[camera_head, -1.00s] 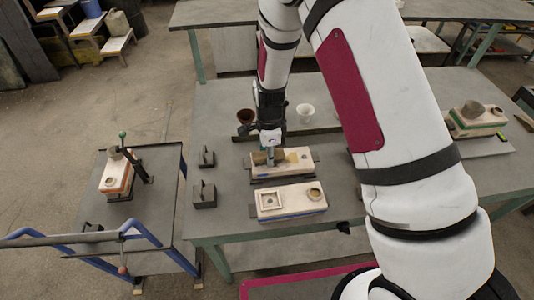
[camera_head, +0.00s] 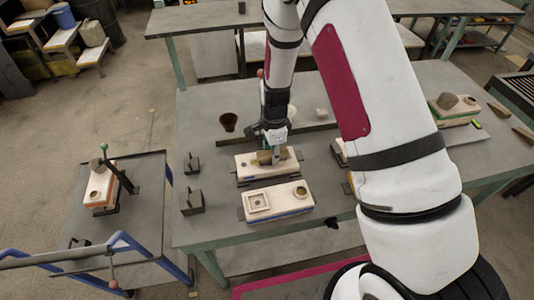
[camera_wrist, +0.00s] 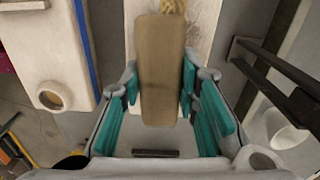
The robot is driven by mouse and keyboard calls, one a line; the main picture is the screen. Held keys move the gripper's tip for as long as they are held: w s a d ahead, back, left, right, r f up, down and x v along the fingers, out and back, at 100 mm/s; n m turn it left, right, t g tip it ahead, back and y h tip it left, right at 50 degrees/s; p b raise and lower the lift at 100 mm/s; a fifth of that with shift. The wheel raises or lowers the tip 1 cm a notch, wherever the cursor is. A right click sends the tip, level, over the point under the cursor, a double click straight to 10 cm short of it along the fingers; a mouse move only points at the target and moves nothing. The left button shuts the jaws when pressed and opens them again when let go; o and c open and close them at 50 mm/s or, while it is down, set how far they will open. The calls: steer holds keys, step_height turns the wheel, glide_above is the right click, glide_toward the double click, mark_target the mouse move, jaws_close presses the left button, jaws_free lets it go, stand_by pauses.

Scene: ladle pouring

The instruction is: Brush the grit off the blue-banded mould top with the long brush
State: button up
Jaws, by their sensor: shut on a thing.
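My gripper (camera_head: 276,156) is shut on a brush with a brown wooden body (camera_wrist: 162,65), which also shows in the head view (camera_head: 264,157). Its straw-coloured bristles (camera_wrist: 174,6) show at the top of the wrist view. The gripper and brush are over the rear pale mould (camera_head: 246,173); I cannot tell whether the bristles touch it. The blue-banded mould (camera_head: 278,205) lies just in front, with a square recess and a round cup on top. In the wrist view it is at the left (camera_wrist: 55,45), its blue band facing the brush. I cannot make out grit.
A brown cup (camera_head: 229,121) and a white cup stand behind, along a dark bar. Two dark weights (camera_head: 191,202) stand left of the moulds. A green-banded mould (camera_head: 455,110) is at the right. An orange-banded mould (camera_head: 100,187) sits on the blue-railed cart.

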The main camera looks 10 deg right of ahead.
mark_target(285, 149)
steer(key=shift+d+f, duration=0.2)
steer(key=shift+d, duration=1.75)
steer(key=shift+c, duration=0.4)
steer(key=shift+w, duration=0.4)
steer(key=shift+a+r, duration=0.15)
steer(key=shift+a, duration=0.8)
steer(key=shift+a+r, duration=0.1)
steer(key=shift+a, duration=0.85)
steer(key=shift+a+f+b, duration=0.2)
steer(key=shift+a+b, duration=0.05)
steer(key=shift+a, duration=1.55)
steer(key=shift+a+f+b, duration=0.15)
steer(key=shift+a+b, duration=0.1)
steer(key=shift+a, duration=1.55)
jaws_close()
steer(key=shift+w, duration=0.4)
steer(key=shift+d+r, duration=0.15)
steer(key=shift+d, duration=0.85)
steer(key=shift+d+r, duration=0.1)
steer(key=shift+d, duration=0.85)
steer(key=shift+d+f, duration=0.2)
steer(key=shift+d, duration=2.2)
steer(key=shift+s+d+f, duration=0.1)
steer(key=shift+d+f, duration=0.1)
steer(key=shift+d, duration=1)
